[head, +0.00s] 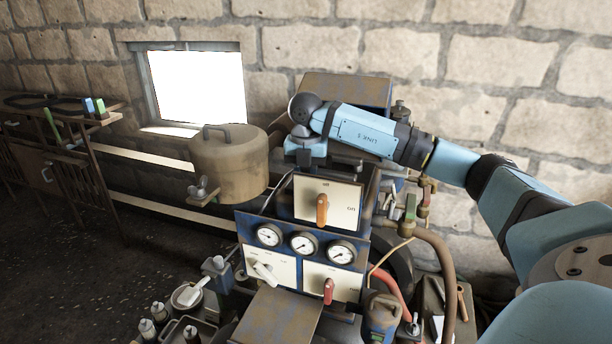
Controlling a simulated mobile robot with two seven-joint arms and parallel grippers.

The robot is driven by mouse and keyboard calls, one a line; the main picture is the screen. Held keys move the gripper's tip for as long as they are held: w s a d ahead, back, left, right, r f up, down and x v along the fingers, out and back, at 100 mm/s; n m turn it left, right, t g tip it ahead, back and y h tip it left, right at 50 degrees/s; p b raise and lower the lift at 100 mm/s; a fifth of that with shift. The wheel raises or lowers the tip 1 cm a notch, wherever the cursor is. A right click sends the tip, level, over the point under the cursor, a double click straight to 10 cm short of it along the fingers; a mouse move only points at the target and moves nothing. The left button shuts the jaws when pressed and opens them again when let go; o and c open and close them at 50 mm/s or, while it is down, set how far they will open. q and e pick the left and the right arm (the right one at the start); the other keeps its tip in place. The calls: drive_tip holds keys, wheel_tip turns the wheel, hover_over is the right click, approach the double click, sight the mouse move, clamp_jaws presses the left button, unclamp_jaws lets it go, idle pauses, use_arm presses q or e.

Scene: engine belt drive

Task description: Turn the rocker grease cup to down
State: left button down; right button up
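I cannot tell for certain which fitting is the rocker grease cup; none is clearly readable as it in the head view. My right arm reaches in from the right, above the blue engine (280,228). Its wrist bends down at the engine's top, and my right gripper (306,160) points down behind the upper panel. Its fingertips are too small and covered to show whether they are open, or whether they touch anything. My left gripper is not in view.
The upper white panel has an orange handle (322,209). Several gauges sit below it, then a white lever (264,272) and a red lever (328,290). A brown tank (229,160) stands at left. Pipes (440,260) run at right. A bench (60,125) stands far left.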

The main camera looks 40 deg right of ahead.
drive_tip(key=m, duration=0.5)
drive_tip(key=shift+r+m, duration=0.1)
drive_tip(key=shift+m, duration=0.2)
drive_tip(key=m, duration=0.5)
drive_tip(key=shift+m, duration=0.3)
drive_tip(key=o, duration=0.9)
